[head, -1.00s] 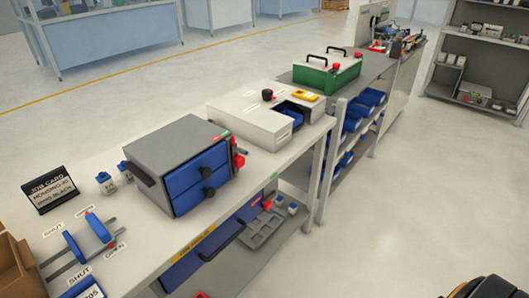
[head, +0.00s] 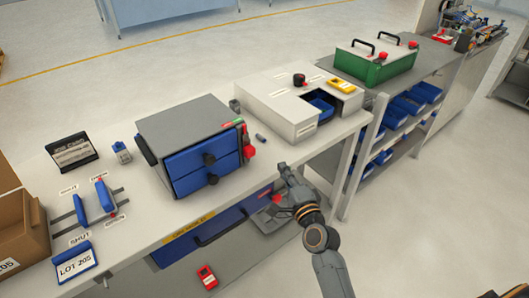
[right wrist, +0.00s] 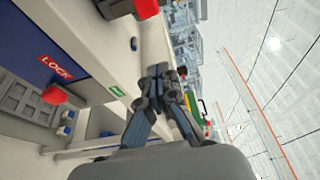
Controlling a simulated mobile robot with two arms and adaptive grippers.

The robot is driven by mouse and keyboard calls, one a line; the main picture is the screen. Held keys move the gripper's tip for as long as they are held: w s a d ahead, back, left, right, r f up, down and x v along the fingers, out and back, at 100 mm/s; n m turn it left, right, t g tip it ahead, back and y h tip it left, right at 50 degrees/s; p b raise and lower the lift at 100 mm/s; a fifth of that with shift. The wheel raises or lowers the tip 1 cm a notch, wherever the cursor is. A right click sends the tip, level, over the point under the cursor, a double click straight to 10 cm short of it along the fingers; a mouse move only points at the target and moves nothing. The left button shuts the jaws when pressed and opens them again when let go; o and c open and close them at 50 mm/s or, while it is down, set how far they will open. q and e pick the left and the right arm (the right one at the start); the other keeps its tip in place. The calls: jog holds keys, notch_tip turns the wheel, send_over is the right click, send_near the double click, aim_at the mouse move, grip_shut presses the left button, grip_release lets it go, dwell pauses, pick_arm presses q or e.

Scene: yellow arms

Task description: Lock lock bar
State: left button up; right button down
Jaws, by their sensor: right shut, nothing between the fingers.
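My right gripper (head: 286,170) is shut and empty in the head view, in front of the bench edge beside the under-bench blue drawer (head: 222,224). In the right wrist view its closed fingertips (right wrist: 160,74) are beside the pale bench edge. A red "LOCK" label (right wrist: 57,68) is on the blue drawer front, with a red knob (right wrist: 53,94) near it, apart from the fingers. The label (head: 265,193) and knob (head: 277,198) also show in the head view. A red part (head: 247,142) is on the side of the grey cabinet (head: 190,128). I cannot tell which red part is the lock bar. My left gripper is out of view.
The bench holds the grey cabinet with blue drawers, a white box (head: 290,92), a blue-handled slide fixture (head: 104,194) and a cardboard box (head: 22,232). A green case (head: 372,62) is on a farther bench. The floor at right is clear.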

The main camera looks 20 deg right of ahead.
aim_at(248, 150)
jog(key=w, duration=1)
jog(key=shift+a+p, duration=0.1)
jog(key=shift+p, duration=0.3)
jog(key=a, duration=0.1)
jog(key=s+a+p, duration=0.1)
jog(key=a, duration=0.1)
jog(key=shift+s+a+p, duration=0.25)
jog(key=shift+a+p, duration=0.05)
jog(key=shift+a, duration=0.1)
jog(key=shift+f, duration=0.1)
